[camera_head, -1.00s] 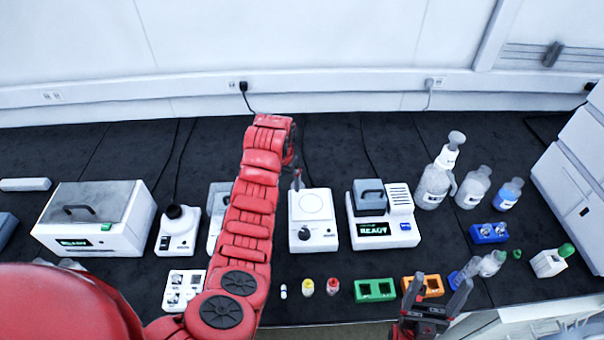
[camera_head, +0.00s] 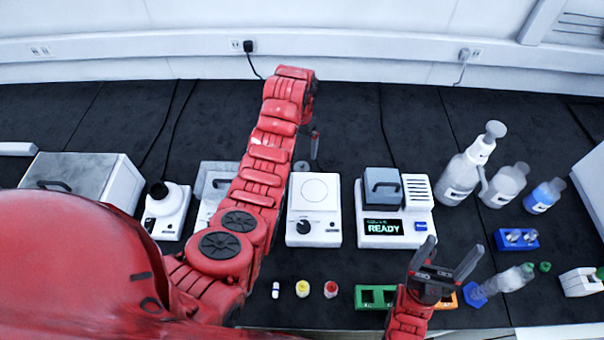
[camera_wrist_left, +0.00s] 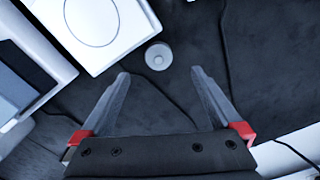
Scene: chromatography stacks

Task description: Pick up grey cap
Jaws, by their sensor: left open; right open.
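The grey cap (camera_wrist_left: 158,56) is a small round disc on the dark bench in the left wrist view, just beyond the fingertips and beside a white device. In the head view it shows small behind the white stirrer plate (camera_head: 301,166). My left gripper (camera_wrist_left: 160,76) is open and empty, with the cap ahead of the gap between its fingers, apart from both. In the head view my left gripper (camera_head: 314,145) is mostly hidden by its arm. My right gripper (camera_head: 450,252) is open and empty above the front of the bench.
The white stirrer (camera_head: 314,225) stands close to the cap. A READY device (camera_head: 394,228) is to its right, with wash bottles (camera_head: 466,178) further right. Small vials (camera_head: 303,289) and a green rack (camera_head: 372,297) line the front. The back of the bench is mostly clear.

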